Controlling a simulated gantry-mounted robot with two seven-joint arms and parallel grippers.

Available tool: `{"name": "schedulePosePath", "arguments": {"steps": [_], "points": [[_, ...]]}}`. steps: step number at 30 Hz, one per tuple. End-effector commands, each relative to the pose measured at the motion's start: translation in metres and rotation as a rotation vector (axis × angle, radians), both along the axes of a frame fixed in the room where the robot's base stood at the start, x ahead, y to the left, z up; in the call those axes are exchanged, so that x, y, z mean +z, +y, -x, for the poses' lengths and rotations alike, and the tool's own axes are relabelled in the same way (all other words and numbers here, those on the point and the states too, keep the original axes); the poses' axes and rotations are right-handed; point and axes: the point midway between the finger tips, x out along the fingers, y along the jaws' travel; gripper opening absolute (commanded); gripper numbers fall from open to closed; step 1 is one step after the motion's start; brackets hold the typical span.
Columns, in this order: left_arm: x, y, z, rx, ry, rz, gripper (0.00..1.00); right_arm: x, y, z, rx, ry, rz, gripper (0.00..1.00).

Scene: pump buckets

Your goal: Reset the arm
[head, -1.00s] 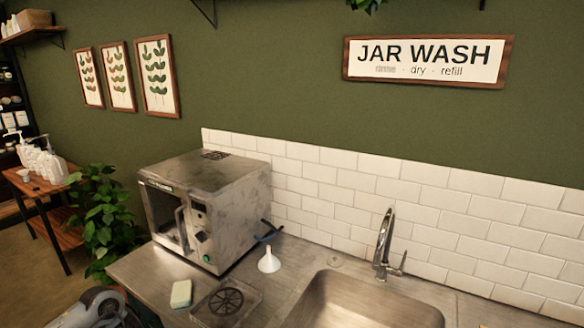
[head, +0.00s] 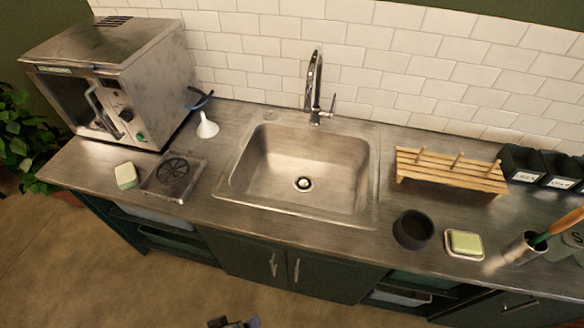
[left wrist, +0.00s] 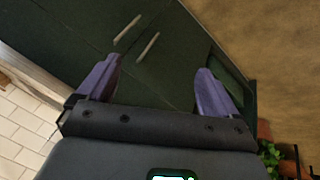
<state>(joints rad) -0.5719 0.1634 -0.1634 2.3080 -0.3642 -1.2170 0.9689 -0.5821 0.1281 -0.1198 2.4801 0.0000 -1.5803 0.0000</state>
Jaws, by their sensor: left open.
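My left gripper (left wrist: 158,63) is open in the left wrist view, with its two purple fingers apart and nothing between them. Dark green cabinet doors (left wrist: 165,75) with metal handles show beyond the fingers. In the head view a small dark part of a gripper (head: 232,322) shows at the bottom edge, in front of the cabinet and below the counter; I take it to be my left one. My right gripper is not in view.
The metal counter (head: 215,220) holds a steel oven-like box (head: 110,85), a white funnel (head: 207,126), a sink (head: 300,175), a wooden rack (head: 450,172), a dark round cup (head: 413,230) and sponges (head: 126,175). The floor (head: 110,265) in front is clear.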

Motion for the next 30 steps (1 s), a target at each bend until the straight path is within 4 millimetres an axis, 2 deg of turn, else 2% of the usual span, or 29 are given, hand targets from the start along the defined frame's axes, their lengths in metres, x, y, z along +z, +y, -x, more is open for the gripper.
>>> {"name": "schedulePosePath", "arguments": {"steps": [1, 3, 5, 8, 12, 15, 24, 30], "points": [[0.018, 0.014, -0.001, -0.002, -0.009, -0.046, 0.93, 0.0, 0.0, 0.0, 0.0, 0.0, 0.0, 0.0], [0.038, 0.034, -0.004, -0.041, -0.015, -0.121, 0.93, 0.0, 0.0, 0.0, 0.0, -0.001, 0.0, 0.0], [0.049, 0.048, -0.001, -0.095, -0.005, -0.182, 0.93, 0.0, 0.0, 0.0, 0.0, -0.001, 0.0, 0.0], [0.056, 0.06, 0.008, -0.213, 0.032, -0.257, 0.93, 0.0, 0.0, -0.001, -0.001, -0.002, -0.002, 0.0], [0.051, 0.065, 0.021, -0.446, 0.086, -0.349, 0.93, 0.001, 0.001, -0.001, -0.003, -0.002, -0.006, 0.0], [0.091, 0.065, 0.02, -0.468, 0.078, -0.359, 0.93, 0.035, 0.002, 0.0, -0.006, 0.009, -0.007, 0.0], [0.176, 0.065, 0.02, -0.467, 0.077, -0.359, 0.93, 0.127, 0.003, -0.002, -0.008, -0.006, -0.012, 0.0], [0.217, 0.065, 0.02, -0.467, 0.077, -0.359, 0.93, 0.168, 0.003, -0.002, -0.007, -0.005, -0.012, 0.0]]}}
